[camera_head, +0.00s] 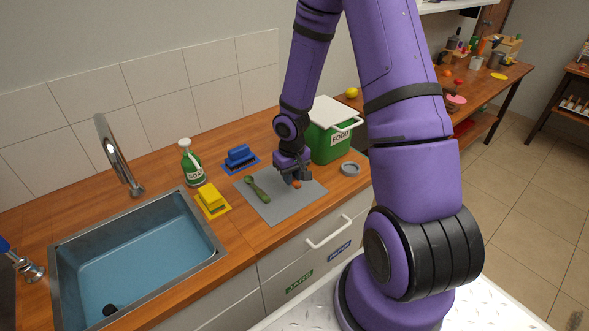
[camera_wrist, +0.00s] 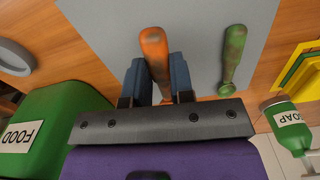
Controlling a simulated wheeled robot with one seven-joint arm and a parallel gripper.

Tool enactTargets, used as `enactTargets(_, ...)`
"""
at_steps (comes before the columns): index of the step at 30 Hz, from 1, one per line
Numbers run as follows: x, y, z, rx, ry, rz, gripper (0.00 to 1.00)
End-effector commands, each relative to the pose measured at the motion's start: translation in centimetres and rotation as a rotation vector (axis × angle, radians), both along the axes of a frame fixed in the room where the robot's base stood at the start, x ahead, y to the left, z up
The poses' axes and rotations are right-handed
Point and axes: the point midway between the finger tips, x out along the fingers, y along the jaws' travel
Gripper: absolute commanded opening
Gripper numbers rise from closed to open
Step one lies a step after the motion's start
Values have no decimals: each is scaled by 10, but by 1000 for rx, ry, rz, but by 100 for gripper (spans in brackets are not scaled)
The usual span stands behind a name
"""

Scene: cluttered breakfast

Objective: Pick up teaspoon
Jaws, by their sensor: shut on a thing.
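My gripper (camera_head: 293,177) is low over the grey mat (camera_head: 279,213). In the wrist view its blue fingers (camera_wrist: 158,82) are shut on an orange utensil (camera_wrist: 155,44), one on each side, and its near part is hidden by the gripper. Only a small orange piece (camera_head: 296,184) shows in the head view. A green spoon (camera_head: 257,189) lies on the mat to the left of my gripper, apart from it. In the wrist view the green spoon (camera_wrist: 233,57) lies to the right of the fingers. I cannot tell which of the two is the teaspoon.
A green food bin (camera_head: 331,143) with a white lid stands behind my gripper, with a grey ring (camera_head: 350,169) nearby. The mat's front is clear.

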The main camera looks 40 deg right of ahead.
Motion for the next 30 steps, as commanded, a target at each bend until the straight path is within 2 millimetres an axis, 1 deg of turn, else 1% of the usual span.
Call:
enactTargets(1,-7,9,1,-1,1,6,0)
enactTargets(7,-34,39,5,-1,0,7,0)
enactTargets(15,-59,67,8,0,1,4,0)
enactTargets(22,-68,76,10,0,0,0,0)
enactTargets(30,-70,78,10,0,0,-1,0)
